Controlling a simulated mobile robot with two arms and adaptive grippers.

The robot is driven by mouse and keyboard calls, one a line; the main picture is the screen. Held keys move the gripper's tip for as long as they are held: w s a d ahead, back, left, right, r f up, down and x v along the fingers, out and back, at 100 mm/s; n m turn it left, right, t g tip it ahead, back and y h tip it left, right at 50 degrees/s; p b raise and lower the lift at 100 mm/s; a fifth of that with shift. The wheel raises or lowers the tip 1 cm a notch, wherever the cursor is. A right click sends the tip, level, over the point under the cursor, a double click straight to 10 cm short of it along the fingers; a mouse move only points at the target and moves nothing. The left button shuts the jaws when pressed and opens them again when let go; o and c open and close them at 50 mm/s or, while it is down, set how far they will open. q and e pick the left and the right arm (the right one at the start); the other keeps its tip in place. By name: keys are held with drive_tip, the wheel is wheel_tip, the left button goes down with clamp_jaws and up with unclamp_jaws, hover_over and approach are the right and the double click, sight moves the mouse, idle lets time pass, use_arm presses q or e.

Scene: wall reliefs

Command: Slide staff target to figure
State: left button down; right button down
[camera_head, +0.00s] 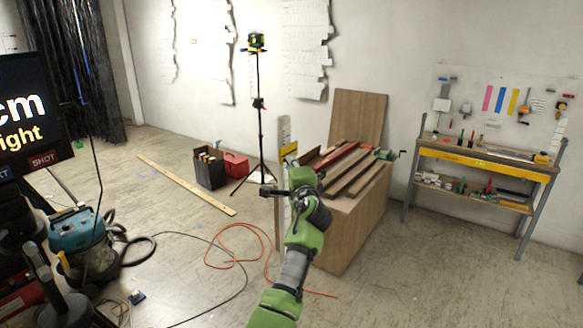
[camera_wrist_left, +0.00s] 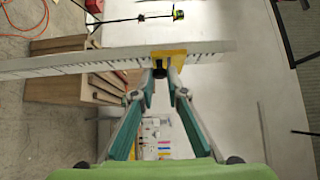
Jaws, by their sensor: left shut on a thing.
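A white graduated staff (camera_head: 284,132) stands upright beside the wooden bench in the head view. It crosses the left wrist view (camera_wrist_left: 110,60) as a pale bar with dark marks. The yellow staff target (camera_head: 290,149) sits around the staff; it also shows in the left wrist view (camera_wrist_left: 168,59), with a dark part at its near side. My left gripper (camera_wrist_left: 160,75) is shut on the target, its two fingertips close together there. A dark screen (camera_head: 25,110) at the left edge shows "cm", "ight" and "SHOT"; any figure on it is cut off. My right gripper is not in view.
A wooden bench (camera_head: 345,230) carrying several boards stands right of the staff. A tripod (camera_head: 260,110) with a laser unit stands behind. An orange hose (camera_head: 235,240) and dark cable cross the floor. A workbench (camera_head: 475,160) stands right; floor before it is clear.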

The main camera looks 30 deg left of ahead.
use_arm(q)
drive_tip(key=c, duration=2)
unclamp_jaws()
drive_tip(key=v, duration=1.2)
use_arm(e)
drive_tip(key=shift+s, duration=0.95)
use_arm(q)
drive_tip(key=shift+f, duration=0.15)
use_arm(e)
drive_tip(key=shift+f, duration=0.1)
